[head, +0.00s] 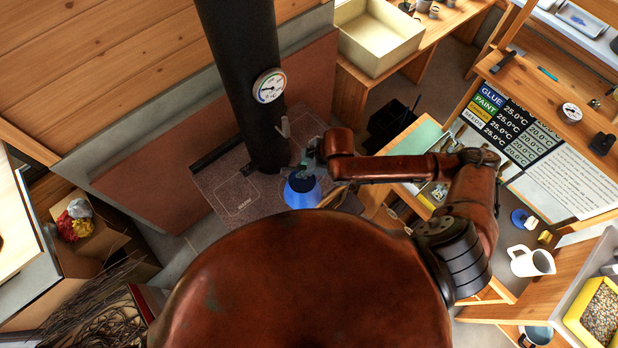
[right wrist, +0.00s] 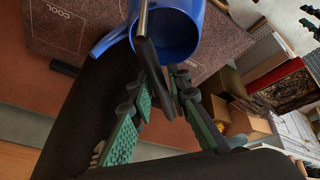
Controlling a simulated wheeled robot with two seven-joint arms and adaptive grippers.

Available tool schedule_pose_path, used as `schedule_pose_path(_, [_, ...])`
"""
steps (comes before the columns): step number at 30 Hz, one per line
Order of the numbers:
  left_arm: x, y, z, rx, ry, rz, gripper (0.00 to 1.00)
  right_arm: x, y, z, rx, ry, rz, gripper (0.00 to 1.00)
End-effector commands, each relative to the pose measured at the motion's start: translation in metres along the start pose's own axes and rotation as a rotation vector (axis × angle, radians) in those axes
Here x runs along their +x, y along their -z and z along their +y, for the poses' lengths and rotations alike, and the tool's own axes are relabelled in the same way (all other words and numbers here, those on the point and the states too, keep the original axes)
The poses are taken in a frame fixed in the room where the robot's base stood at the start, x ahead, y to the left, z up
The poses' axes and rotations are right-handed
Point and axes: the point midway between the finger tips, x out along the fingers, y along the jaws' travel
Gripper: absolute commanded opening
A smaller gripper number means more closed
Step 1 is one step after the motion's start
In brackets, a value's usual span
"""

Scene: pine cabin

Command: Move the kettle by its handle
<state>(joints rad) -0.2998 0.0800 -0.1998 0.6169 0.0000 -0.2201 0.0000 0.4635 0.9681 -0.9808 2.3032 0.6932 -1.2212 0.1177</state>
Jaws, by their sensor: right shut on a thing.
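The blue kettle (head: 302,193) shows in the head view at the front right edge of the dark speckled stove top (head: 215,180), right of the black stove pipe. In the right wrist view the kettle (right wrist: 168,32) is at the top, with its spout to the left. Its dark bar handle (right wrist: 152,62) runs down between my green-padded fingers. My right gripper (head: 312,166) is shut on this handle; it also shows in the right wrist view (right wrist: 163,95). Whether the kettle's base touches the stove top cannot be told. My left gripper is not in view.
The black stove pipe (head: 245,75) with a round dial gauge (head: 269,86) rises close to the gripper. A wooden workbench (head: 540,85) with signs stands right. A white jug (head: 531,261) is at lower right. Outlined stove-top areas left of the kettle are clear.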

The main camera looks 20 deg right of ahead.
Motion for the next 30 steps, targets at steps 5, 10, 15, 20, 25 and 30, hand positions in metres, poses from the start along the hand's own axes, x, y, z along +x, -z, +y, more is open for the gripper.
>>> schedule_pose_path(5, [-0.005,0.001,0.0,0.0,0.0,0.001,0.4,0.03,0.006,0.021,0.001,-0.001,0.003,0.0])
schedule_pose_path(10, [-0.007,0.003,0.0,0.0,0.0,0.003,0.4,0.057,0.006,0.034,0.0,-0.002,0.004,0.0])
schedule_pose_path(15, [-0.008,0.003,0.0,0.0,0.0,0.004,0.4,0.07,0.006,0.04,-0.001,-0.002,0.005,0.0])
schedule_pose_path(20, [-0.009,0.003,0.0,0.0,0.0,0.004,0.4,0.08,0.006,0.044,-0.001,-0.002,0.005,0.0])
schedule_pose_path(25, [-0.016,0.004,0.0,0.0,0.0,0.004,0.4,0.099,-0.003,0.04,0.001,0.001,0.002,0.0])
schedule_pose_path(30, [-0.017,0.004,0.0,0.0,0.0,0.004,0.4,0.107,-0.006,0.039,-0.001,-0.002,0.004,0.0])
